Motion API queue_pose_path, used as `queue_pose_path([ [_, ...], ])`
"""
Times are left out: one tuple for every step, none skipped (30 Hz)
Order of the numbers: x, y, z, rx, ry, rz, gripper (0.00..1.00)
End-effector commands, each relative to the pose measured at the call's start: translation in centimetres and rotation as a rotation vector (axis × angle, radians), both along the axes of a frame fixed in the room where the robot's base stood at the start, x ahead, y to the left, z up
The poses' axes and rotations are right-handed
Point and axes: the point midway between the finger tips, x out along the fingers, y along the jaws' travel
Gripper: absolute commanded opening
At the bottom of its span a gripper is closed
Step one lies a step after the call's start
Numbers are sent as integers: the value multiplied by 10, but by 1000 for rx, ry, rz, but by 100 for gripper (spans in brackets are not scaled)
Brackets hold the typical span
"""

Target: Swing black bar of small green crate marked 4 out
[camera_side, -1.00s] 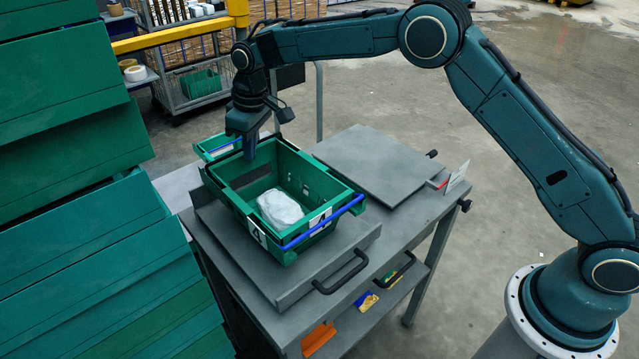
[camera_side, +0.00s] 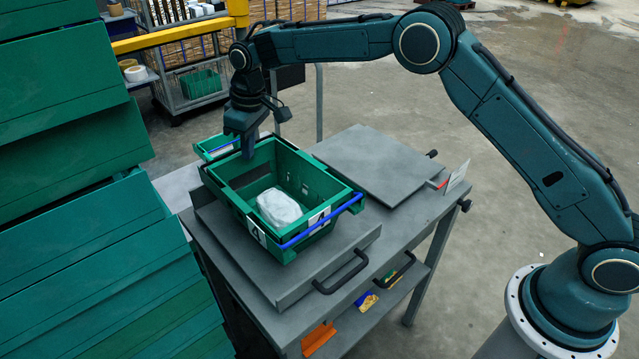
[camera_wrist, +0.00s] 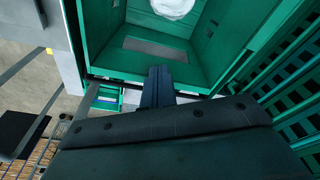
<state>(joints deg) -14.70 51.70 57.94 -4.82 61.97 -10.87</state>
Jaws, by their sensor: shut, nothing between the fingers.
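The small green crate (camera_side: 228,202) marked 4 stands on the grey cart top, with a white label (camera_side: 319,219) on its near right end. A white wrapped package (camera_side: 279,208) lies inside; part of it shows in the wrist view (camera_wrist: 172,7). A blue bar (camera_side: 322,222) runs along the crate's near right end. My gripper (camera_side: 246,156) is shut and empty, pointing down at the far end's rim. In the wrist view its fingers (camera_wrist: 158,78) overlap that rim; contact is unclear.
A second green crate (camera_side: 209,148) with a blue bar sits just behind. A grey plate (camera_side: 372,163) lies on the cart's right. Stacked large green crates (camera_side: 75,150) fill the left. A yellow rail (camera_side: 175,36) runs behind. The air above the plate is clear.

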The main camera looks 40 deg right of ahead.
Motion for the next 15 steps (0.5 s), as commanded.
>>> queue_pose_path([
  [0,0,-1,0,1,-1,0],
  [0,0,0,0,1,-1,0],
  [0,0,0,0,1,-1,0],
  [0,0,1,0,0,-1,0],
  [0,0,3,0,0,-1,0],
  [0,0,5,1,-1,-1,0],
  [0,0,7,1,-1,-1,0],
  [-1,0,8,1,-2,-1,0],
  [-1,0,11,1,-1,0,0],
  [-1,0,13,1,-1,0,0],
  [-2,0,15,0,0,0,0],
  [-2,0,18,0,0,0,0],
  [-2,0,20,1,-1,0,0],
  [-3,0,22,1,-1,0,0],
  [-3,0,25,1,-1,0,0],
])
